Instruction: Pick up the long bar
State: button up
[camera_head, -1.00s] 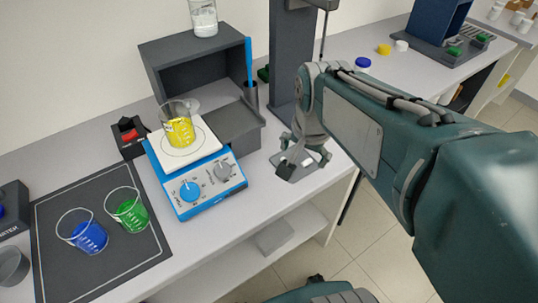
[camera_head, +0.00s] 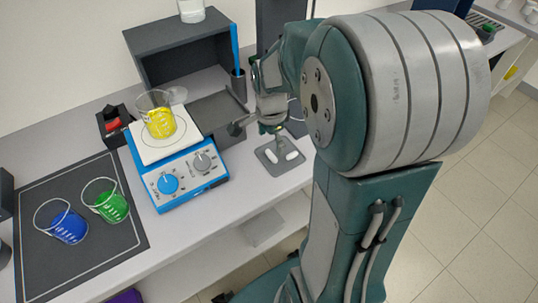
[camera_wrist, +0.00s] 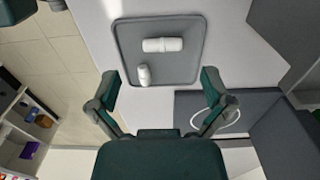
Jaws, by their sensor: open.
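The long bar (camera_wrist: 163,45) is a white rod lying on a small grey tray (camera_wrist: 190,70). A shorter white bar (camera_wrist: 144,75) lies beside it, turned across it and apart from it. In the head view, the tray (camera_head: 275,168) is at the front edge of the bench, and the long bar (camera_head: 271,156) appears to be the left of two white pieces. My gripper (camera_wrist: 157,82) is open and empty. Its fingers point toward the tray, with both bars showing beyond or between them. In the head view my arm hides part of my gripper (camera_head: 268,127).
A blue stirrer (camera_head: 184,180) carrying a beaker of yellow liquid (camera_head: 160,121) stands left of the tray. Beakers of blue (camera_head: 70,229) and green liquid (camera_head: 112,207) stand on a dark mat. A dark box (camera_head: 185,50) and a blue rod in a holder (camera_head: 235,50) stand behind.

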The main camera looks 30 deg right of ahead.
aim_at(272, 154)
jog(key=f, duration=0.4)
jog(key=shift+w+d+f, duration=0.15)
jog(key=shift+d+f, duration=0.25)
jog(key=shift+a+f, duration=0.2)
jog(key=shift+a, duration=0.15)
jog(key=shift+c, duration=1.3)
jog(key=shift+d, duration=0.2)
jog(key=c, duration=0.6)
